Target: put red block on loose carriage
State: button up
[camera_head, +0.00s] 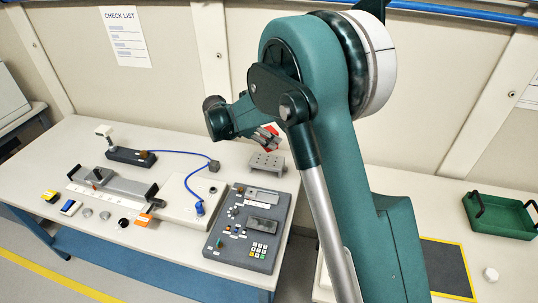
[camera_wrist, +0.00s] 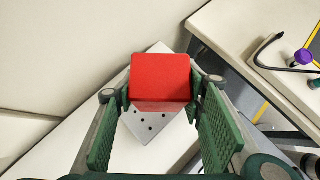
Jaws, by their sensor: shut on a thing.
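My gripper (camera_head: 266,137) is shut on a red block (camera_wrist: 160,80), with one green finger on each side of it in the wrist view. In the head view only a small part of the red block shows behind the fingers. A grey block with a grid of holes in its top (camera_head: 267,161), which looks like the loose carriage, stands on the bench below and apart from my gripper. In the wrist view this grey block (camera_wrist: 148,134) lies beyond the red block, which hides part of its top.
A grey control panel (camera_head: 250,228) with buttons and a keypad stands in front of the grey block. A blue cable (camera_head: 186,153) and a rail with a slide (camera_head: 112,183) lie to the left. A green tray (camera_head: 499,215) is at the far right.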

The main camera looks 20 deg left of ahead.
jog(key=shift+f, duration=2)
jog(key=shift+f+b, duration=0.45)
jog(key=shift+f, duration=1.4)
jog(key=shift+f, duration=0.15)
jog(key=o, duration=1)
jog(key=shift+o, duration=0.2)
jog(key=shift+r, duration=0.25)
jog(key=p+v, duration=0.1)
jog(key=v, duration=1.1)
